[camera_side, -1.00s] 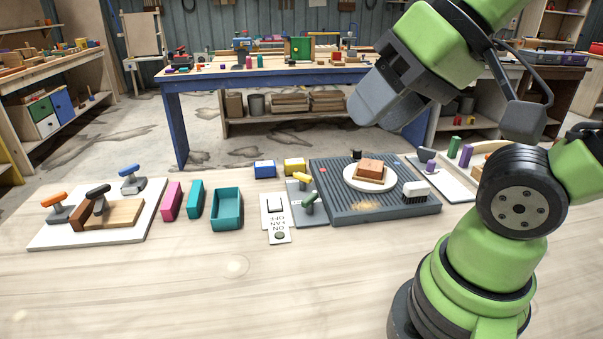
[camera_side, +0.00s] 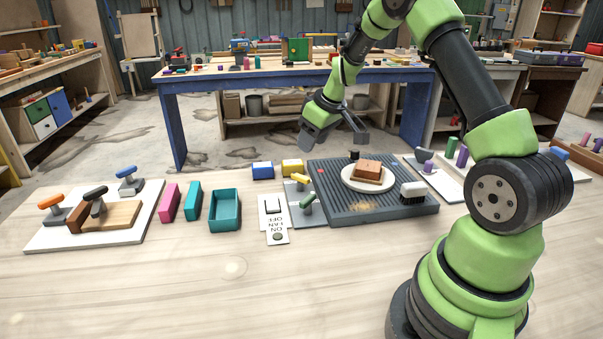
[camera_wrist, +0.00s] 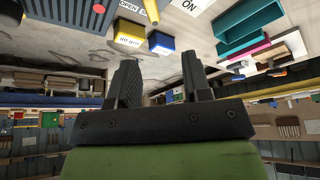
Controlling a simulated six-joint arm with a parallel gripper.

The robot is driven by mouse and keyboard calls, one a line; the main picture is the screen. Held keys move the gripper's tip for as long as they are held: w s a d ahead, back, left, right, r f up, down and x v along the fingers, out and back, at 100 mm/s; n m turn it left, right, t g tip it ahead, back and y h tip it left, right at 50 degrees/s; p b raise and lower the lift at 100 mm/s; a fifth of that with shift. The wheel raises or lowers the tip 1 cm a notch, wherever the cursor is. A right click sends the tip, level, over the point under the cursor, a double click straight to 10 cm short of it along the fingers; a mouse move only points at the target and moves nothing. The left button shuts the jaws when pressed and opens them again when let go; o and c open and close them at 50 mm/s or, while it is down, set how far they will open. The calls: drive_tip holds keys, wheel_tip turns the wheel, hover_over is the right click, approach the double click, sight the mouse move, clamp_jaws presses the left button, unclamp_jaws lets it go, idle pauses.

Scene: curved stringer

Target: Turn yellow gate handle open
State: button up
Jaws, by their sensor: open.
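The yellow gate handle (camera_side: 299,179) is a small bar on a grey panel at the left edge of the dark ribbed platform (camera_side: 335,205). A green handle (camera_side: 308,200) stands just in front of it. The yellow handle also shows in part at the top of the wrist view (camera_wrist: 152,11), near an "OPEN" label. My gripper (camera_side: 335,142) is open and empty, in the air above and behind the handle, apart from it. In the wrist view its two fingers (camera_wrist: 160,74) are spread with nothing between them.
A blue block (camera_side: 263,170) and a yellow block (camera_side: 292,166) stand behind the handles. A white plate (camera_side: 350,181) with a brown block and a brush (camera_side: 413,190) are on the platform. A fan switch (camera_side: 277,237) and teal tray (camera_side: 223,224) lie left. The front table is clear.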

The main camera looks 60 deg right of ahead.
sight(301, 175)
drive_tip(key=x, duration=0.7)
drive_tip(key=d+x, duration=0.1)
drive_tip(key=x, duration=0.3)
drive_tip(key=shift+s+f, duration=0.25)
drive_tip(key=shift+f, duration=0.1)
drive_tip(key=shift+c, duration=0.3)
clamp_jaws()
